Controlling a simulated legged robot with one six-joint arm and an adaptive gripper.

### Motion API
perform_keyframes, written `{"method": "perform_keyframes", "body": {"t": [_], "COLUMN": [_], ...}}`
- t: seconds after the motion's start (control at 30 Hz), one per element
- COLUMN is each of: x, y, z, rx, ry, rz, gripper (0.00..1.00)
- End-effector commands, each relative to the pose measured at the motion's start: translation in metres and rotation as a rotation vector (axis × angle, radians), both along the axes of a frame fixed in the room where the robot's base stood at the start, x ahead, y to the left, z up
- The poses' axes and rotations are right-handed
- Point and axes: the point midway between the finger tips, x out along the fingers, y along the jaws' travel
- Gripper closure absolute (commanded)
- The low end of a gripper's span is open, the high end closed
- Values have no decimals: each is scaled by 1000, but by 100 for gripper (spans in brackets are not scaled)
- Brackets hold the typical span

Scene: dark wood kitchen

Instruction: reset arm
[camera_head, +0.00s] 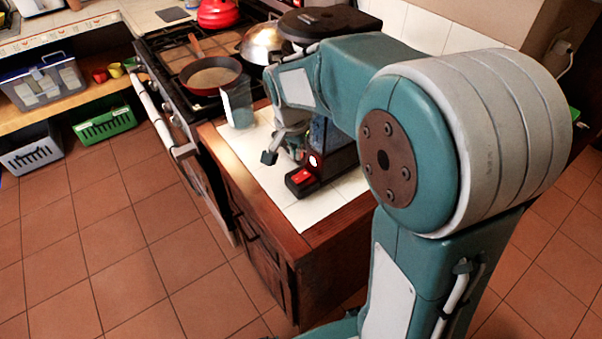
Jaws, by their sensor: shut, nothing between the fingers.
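My gripper (283,146) is over the white-topped counter, at the end of my teal arm. It is shut and empty, pointing down and to the left. It is close to a black appliance with a red switch (301,177) on the counter, and I cannot tell whether they touch. Part of the appliance is hidden behind my arm. A clear container (238,106) stands on the counter just left of the gripper.
A stove with a red-rimmed pan (210,75), a metal pot (262,43) and a red kettle (217,13) is behind the counter. The tiled floor at front left is clear.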

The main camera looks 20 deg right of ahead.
Motion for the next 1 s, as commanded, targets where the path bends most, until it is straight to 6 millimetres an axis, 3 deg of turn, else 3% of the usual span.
{"method": "perform_keyframes", "body": {"t": [0.37,0.7,1.0], "x": [-8,-81,-155], "y": [-1,-3,-3], "z": [9,64,87], "rx": [1,-8,-59], "ry": [-16,-129,-244], "rz": [29,279,530], "gripper": [100,100,100]}}
